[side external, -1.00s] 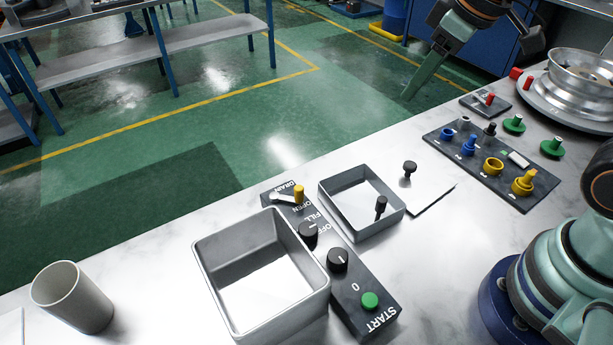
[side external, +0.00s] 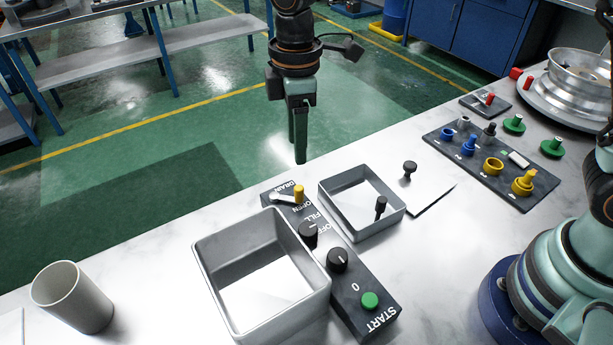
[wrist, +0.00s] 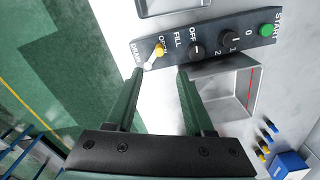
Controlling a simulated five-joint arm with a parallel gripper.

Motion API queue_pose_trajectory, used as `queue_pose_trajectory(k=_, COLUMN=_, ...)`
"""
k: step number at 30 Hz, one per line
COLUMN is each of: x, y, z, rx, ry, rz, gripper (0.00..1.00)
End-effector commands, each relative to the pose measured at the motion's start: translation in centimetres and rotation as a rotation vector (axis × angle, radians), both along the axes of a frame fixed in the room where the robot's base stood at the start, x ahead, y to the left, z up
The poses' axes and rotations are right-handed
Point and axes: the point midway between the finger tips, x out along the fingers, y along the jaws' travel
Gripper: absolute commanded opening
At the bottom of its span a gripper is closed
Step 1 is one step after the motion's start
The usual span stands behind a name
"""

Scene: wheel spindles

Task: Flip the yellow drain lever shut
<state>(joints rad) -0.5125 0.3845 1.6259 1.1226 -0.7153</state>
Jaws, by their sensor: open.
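The drain lever, with a yellow knob (side external: 299,193) on a pale arm, sits at the far end of the dark control panel (side external: 357,297), beside the printed words DRAIN and OPEN. In the side view its arm lies to the left of the knob. The lever also shows in the wrist view (wrist: 158,50), ahead of and between the fingers. My gripper (side external: 299,160) is above and beyond the lever, pointing down, not touching it. In the wrist view its two green fingers (wrist: 160,72) are apart with nothing between them.
A larger open grey bin (side external: 204,270) stands left of the panel and a smaller one (side external: 335,212) right of it. Black knobs (side external: 337,260) and a green START button (side external: 370,301) are on the panel. A grey cup (side external: 70,297) stands at left. A peg board (side external: 455,150) lies at right.

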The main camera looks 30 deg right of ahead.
Motion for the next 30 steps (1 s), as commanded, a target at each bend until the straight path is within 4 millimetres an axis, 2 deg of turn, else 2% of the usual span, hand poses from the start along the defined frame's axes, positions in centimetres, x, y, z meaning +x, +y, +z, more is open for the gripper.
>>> queue_pose_trajectory(k=15, x=0.0, y=-0.2, z=-9.1, rx=-0.002, ry=0.004, rz=-0.004, gripper=0.53)
queue_pose_trajectory(k=22, x=0.1, y=-0.2, z=-11.0, rx=-0.001, ry=0.001, rz=-0.004, gripper=0.53)
queue_pose_trajectory(k=30, x=0.1, y=-0.2, z=-11.2, rx=0.000, ry=0.000, rz=-0.004, gripper=0.53)
